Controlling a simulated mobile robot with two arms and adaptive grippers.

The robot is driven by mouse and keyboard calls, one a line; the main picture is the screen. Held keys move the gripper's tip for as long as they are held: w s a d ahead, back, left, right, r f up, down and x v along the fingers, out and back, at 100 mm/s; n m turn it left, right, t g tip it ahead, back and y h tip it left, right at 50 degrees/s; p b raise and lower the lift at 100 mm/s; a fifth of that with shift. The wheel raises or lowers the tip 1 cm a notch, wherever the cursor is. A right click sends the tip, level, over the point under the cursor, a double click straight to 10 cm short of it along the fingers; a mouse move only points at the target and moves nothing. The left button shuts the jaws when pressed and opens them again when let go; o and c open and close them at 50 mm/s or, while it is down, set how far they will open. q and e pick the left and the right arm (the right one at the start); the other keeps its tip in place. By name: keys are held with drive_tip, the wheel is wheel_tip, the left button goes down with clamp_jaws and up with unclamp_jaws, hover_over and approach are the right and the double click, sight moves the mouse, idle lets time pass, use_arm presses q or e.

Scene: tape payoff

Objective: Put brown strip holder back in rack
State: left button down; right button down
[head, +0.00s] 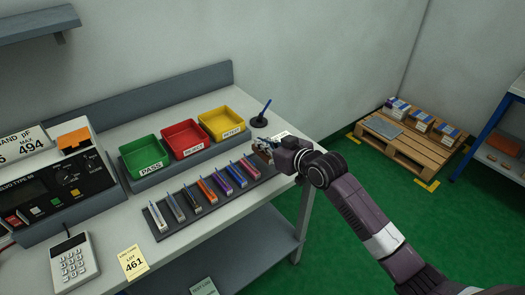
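The dark strip rack (216,205) lies along the right part of the bench, with a row of coloured strip holders in it. The brown strip holder (262,155) is at the rack's far right end, partly hidden by my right gripper. My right gripper (267,146) is at that end, with its fingers over or against the brown holder. I cannot tell whether the fingers are closed on it, or whether the holder is fully seated. My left gripper is not in view.
Green (141,155), red (185,140) and yellow (222,124) bins stand behind the rack. A pen in a round stand (259,122) is just beyond my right gripper. A tester (62,175) and keypad (73,263) are at left. A pallet (408,140) stands on the floor.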

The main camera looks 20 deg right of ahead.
sight(262, 151)
drive_tip(key=shift+f, duration=1.65)
drive_tip(key=shift+f, duration=0.15)
drive_tip(key=c, duration=2.2)
unclamp_jaws()
drive_tip(key=shift+o, duration=0.2)
drive_tip(key=shift+r, duration=0.25)
drive_tip(key=b+v, duration=0.1)
drive_tip(key=v, duration=1.1)
drive_tip(key=shift+s+f, duration=0.1)
drive_tip(key=shift+f, duration=0.1)
